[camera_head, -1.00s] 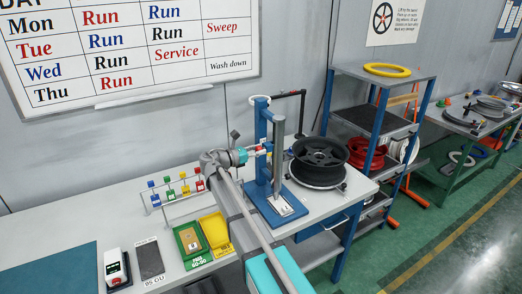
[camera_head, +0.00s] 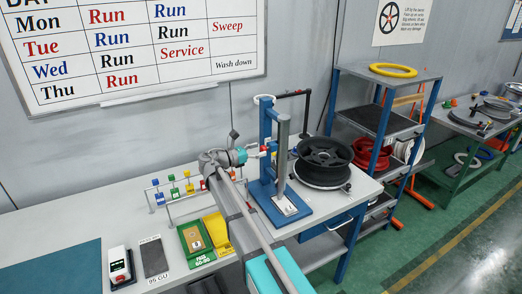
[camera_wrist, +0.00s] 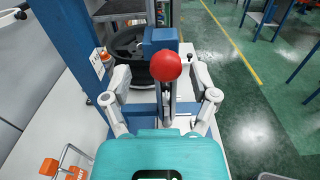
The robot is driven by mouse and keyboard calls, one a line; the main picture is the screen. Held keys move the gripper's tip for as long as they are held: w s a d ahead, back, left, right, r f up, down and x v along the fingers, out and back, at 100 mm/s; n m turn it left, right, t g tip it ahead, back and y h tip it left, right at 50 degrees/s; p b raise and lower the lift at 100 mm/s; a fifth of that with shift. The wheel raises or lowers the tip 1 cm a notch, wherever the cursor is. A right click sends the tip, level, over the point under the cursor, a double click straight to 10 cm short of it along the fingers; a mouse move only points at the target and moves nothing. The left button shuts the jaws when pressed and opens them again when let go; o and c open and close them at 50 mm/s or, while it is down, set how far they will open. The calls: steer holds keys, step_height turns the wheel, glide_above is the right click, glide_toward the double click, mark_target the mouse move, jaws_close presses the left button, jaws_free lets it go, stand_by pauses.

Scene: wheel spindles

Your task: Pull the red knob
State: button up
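The red knob (camera_wrist: 166,66) is a round ball in front of a blue block (camera_wrist: 160,40) in the wrist view. My gripper (camera_wrist: 162,84) is open. Its two grey fingers stand wide apart, one on each side below the knob in the picture, with visible gaps to it. In the head view my gripper (camera_head: 256,153) points right at the tall blue press stand (camera_head: 267,125). The knob is small there and partly hidden at the fingertips, so I cannot tell contact.
A black wheel (camera_head: 324,155) lies on a turntable right of the stand. A small rack (camera_head: 175,188) with coloured tags, a green bin (camera_head: 196,243) and a yellow bin (camera_head: 218,230) are left of my arm. The bench front left has a teal mat (camera_head: 55,270).

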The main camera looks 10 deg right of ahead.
steer(key=shift+s+a, duration=0.1)
steer(key=shift+s+a, duration=0.1)
steer(key=shift+a, duration=0.05)
steer(key=v, duration=1.1)
steer(key=shift+a, duration=0.2)
steer(key=shift+d, duration=0.1)
